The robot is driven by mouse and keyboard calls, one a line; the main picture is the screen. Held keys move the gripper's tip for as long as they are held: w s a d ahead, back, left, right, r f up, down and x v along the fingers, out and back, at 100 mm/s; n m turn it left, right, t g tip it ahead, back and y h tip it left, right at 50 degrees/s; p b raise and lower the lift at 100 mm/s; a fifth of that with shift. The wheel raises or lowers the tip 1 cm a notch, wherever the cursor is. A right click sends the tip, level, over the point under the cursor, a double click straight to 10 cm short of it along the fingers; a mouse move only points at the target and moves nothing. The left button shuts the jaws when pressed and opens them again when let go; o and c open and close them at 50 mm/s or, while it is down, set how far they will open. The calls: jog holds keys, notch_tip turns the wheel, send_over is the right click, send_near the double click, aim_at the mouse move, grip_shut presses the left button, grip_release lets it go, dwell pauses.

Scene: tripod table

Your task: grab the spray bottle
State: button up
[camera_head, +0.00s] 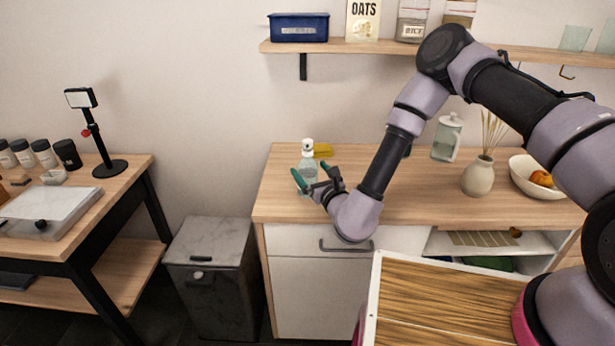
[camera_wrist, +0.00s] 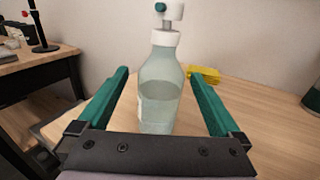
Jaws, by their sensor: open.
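The spray bottle (camera_head: 308,172) stands upright near the left end of the wooden counter in the head view. It has a clear, pale body with liquid inside, and a white collar and spray head. In the wrist view the spray bottle (camera_wrist: 160,95) stands between the two green fingers. My gripper (camera_head: 312,173) is open at the bottle, and in the wrist view my gripper (camera_wrist: 162,82) has a gap on both sides of the bottle.
A yellow object (camera_head: 323,150) lies just behind the bottle; it also shows in the wrist view (camera_wrist: 205,75). A glass jar (camera_head: 446,138), a vase (camera_head: 478,176) and a fruit bowl (camera_head: 524,172) stand farther right. A grey bin (camera_head: 212,262) stands left of the counter (camera_head: 420,203).

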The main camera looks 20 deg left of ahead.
jog(key=shift+x, duration=3)
jog(key=shift+d, duration=0.1)
jog(key=shift+r, duration=0.15)
jog(key=c, duration=1.6)
